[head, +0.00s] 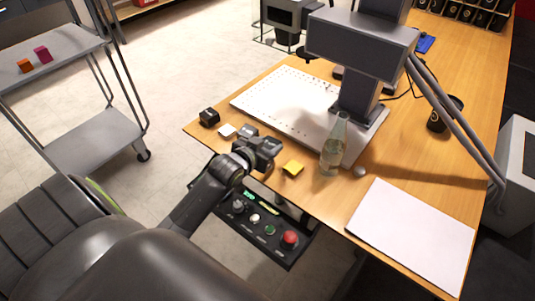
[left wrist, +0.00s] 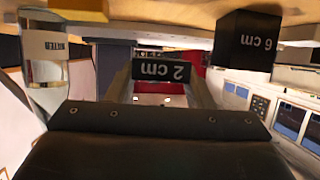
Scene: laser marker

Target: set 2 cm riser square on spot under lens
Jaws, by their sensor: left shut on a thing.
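My left gripper (head: 266,150) is at the front edge of the wooden table, between a black block and a yellow block. In the left wrist view, which looks upside down, its fingers (left wrist: 162,84) are shut on the black 2 cm riser (left wrist: 162,70), its label facing the camera. In the head view I cannot make out the riser at the gripper. The laser marker (head: 362,45) stands over a pale perforated plate (head: 262,103). The marked spot under the lens cannot be made out. My right gripper is not in view.
The black 6 cm block (left wrist: 247,42) also shows in the head view (head: 209,117), near a small white block (head: 227,130). A yellow block (head: 292,168) and a glass bottle (head: 333,152) stand right of my gripper. A control panel (head: 262,222) is below the table edge. White paper (head: 415,232) lies right.

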